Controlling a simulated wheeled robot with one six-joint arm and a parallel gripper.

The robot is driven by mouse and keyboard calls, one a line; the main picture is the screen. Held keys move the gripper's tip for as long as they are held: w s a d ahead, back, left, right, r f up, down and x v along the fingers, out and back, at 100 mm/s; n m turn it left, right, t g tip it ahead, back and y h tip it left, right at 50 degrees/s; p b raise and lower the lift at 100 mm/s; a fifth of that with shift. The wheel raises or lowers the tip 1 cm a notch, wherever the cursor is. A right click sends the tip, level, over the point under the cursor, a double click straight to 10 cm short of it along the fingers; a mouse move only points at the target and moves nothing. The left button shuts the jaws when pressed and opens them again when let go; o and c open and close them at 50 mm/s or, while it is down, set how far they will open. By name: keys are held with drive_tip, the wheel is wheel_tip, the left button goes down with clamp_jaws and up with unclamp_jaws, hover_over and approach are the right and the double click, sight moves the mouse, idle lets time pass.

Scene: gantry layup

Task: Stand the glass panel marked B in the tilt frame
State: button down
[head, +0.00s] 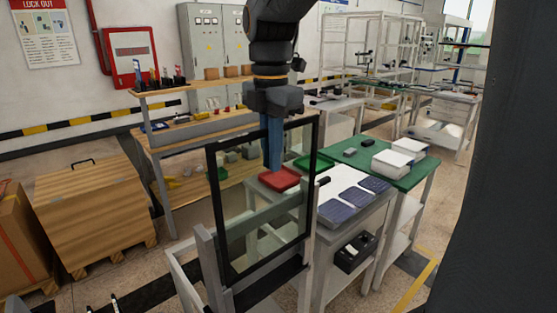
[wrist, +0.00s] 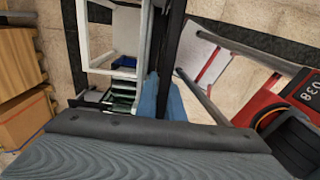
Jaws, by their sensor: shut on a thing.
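My gripper (head: 272,150), with blue fingers, is shut on the top edge of a black-framed glass panel (head: 214,185) in the head view. The panel stands near upright, and the benches show through its clear glass. I cannot read any letter on it. Its lower part overlaps a grey stand with upright posts (head: 206,258), which may be the tilt frame. I cannot tell whether the panel touches it. In the wrist view the panel is a dark edge-on strip (wrist: 174,50) between the blue fingers (wrist: 165,98).
A red tray (head: 280,179) and dark blue panels (head: 345,203) lie on benches behind the panel. A green-topped table (head: 415,172) holds white boxes. A wooden crate (head: 85,215) stands at left. The wrist view shows a red machine (wrist: 285,90) at right and a white frame (wrist: 84,40) at left.

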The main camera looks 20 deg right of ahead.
wheel_tip(320, 180, down, 12)
drive_tip(key=w+b, duration=0.2)
drive_tip(key=b, duration=0.3)
drive_tip(key=shift+w+a+r+b, duration=0.15)
drive_tip(key=shift+w+a+b, duration=0.15)
drive_tip(key=shift+w+a, duration=0.1)
idle(0.5)
drive_tip(key=shift+f, duration=0.55)
idle(0.6)
drive_tip(key=c, duration=1.8)
unclamp_jaws()
drive_tip(key=shift+s+f, duration=0.1)
